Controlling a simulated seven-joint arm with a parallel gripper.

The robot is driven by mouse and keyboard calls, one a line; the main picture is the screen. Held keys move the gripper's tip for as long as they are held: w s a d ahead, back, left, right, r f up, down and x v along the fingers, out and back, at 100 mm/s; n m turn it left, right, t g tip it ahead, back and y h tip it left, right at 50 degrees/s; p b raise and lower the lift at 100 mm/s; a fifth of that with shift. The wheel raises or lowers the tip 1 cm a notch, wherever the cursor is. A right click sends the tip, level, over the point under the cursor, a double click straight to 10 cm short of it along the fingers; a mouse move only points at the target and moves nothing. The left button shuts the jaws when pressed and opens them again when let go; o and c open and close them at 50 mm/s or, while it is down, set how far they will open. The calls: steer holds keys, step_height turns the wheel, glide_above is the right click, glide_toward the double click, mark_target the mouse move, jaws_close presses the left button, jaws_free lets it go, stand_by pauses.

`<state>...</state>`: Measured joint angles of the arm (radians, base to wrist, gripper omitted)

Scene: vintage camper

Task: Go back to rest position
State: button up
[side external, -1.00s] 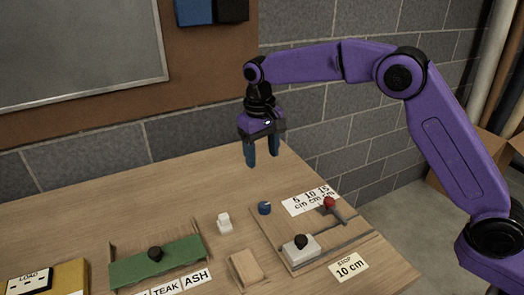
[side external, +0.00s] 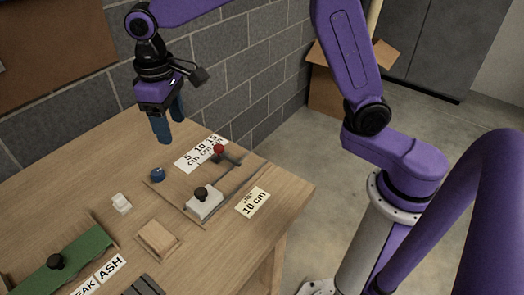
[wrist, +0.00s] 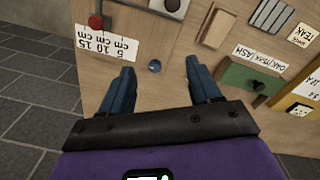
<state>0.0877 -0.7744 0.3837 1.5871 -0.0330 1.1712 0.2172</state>
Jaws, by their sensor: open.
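My gripper (side external: 168,122) hangs above the back part of the wooden table (side external: 110,150), with its blue fingers pointing down. In the wrist view my gripper (wrist: 160,77) shows its two fingers spread apart with nothing held between them. A small blue knob (side external: 157,174) sits on the table below the fingers. The blue knob also shows in the wrist view (wrist: 154,66), beyond the fingertips and apart from them.
A slide fixture has a red knob (side external: 219,149), a white block with a black knob (side external: 203,203) and a "10 cm" card (side external: 253,202). A white switch (side external: 121,203), a wooden block (side external: 157,236) and a green panel (side external: 75,262) are nearby. A grey block wall (side external: 235,75) stands behind.

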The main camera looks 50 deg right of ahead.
steer(key=s+d+f+n, duration=0.1)
steer(key=s+d+n, duration=0.1)
steer(key=s+d, duration=0.4)
steer(key=s+d+f+n, duration=0.1)
steer(key=s+d, duration=0.5)
steer(key=s, duration=0.6)
steer(key=s+d+f+n, duration=0.1)
steer(key=s+d+n, duration=0.3)
steer(key=s, duration=0.5)
steer(key=shift+s+d+y, duration=0.35)
steer(key=shift+d+y, duration=0.05)
steer(key=shift+d, duration=0.55)
steer(key=shift+w, duration=0.1)
steer(key=shift+c, duration=0.3)
